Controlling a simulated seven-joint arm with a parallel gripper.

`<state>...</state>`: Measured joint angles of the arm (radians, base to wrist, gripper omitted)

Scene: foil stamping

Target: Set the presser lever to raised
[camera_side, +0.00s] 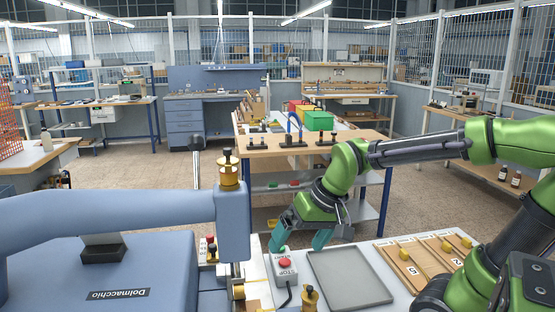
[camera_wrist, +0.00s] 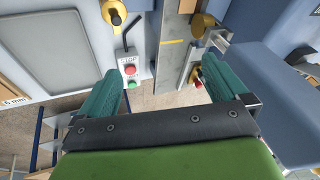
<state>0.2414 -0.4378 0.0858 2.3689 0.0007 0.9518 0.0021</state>
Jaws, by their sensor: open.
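The blue-grey stamping machine (camera_side: 100,225) fills the left of the side view, with a brass knob (camera_side: 228,165) on its upright head (camera_side: 233,220). I cannot tell surely which part is the presser lever. Below the head are a metal bar and brass fitting (camera_side: 238,291); a metal bracket (camera_wrist: 214,42) and brass knob (camera_wrist: 200,22) show in the wrist view. A grey post with a dark top (camera_side: 196,160) stands behind the machine. My gripper (camera_side: 298,246) is right of the head, pointing down, its teal fingers apart and empty. The open fingers (camera_wrist: 152,75) also show in the wrist view.
A box with a red button (camera_side: 285,266) stands close by the left finger. A grey tray (camera_side: 350,277) and wooden numbered slots (camera_side: 425,262) lie to the right. A small red-and-black part (camera_side: 210,245) is left of the head. A workbench (camera_side: 300,147) stands behind.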

